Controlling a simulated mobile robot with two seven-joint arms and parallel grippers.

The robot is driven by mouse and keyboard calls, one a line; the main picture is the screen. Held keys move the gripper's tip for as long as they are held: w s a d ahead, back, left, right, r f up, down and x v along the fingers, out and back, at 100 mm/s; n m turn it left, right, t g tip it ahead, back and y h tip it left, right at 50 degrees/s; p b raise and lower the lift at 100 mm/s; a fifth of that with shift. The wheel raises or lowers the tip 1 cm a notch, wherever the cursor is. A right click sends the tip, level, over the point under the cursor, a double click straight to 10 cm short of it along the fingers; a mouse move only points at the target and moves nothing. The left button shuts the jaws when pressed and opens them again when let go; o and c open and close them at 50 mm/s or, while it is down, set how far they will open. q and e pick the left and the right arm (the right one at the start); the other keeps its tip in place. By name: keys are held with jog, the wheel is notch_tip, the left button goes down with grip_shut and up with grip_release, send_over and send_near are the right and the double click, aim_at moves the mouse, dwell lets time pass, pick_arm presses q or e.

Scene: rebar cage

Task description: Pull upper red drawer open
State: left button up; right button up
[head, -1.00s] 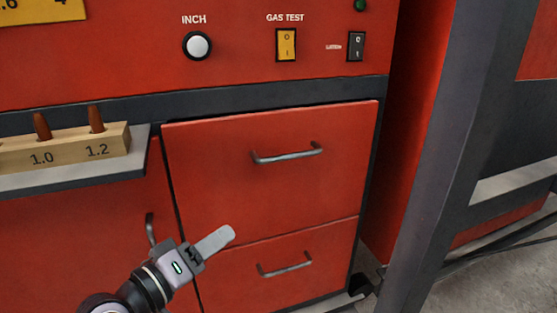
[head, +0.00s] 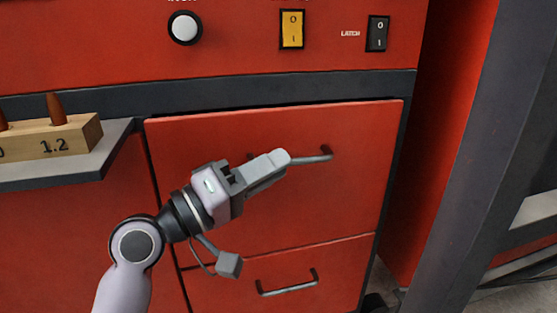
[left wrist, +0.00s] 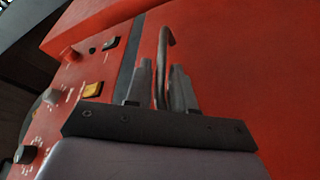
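The upper red drawer (head: 345,200) is in the cabinet front in the head view, and its front looks closed. Its grey bar handle (head: 318,157) is partly hidden behind my left gripper (head: 272,163). In the left wrist view, the handle (left wrist: 164,50) runs between the two fingers of my left gripper (left wrist: 161,83). The fingers stand on either side of the bar, apart from each other, with narrow gaps showing beside it. My right gripper is not in view.
A lower red drawer (head: 235,290) with its own handle (head: 287,286) is below. A grey shelf (head: 80,170) with a wooden block (head: 60,140) juts out at left. A dark upright post (head: 455,180) stands at right. Switches are above.

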pick_arm(q)
jog(key=shift+x, duration=0.9)
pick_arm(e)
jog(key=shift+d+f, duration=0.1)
pick_arm(q)
grip_shut()
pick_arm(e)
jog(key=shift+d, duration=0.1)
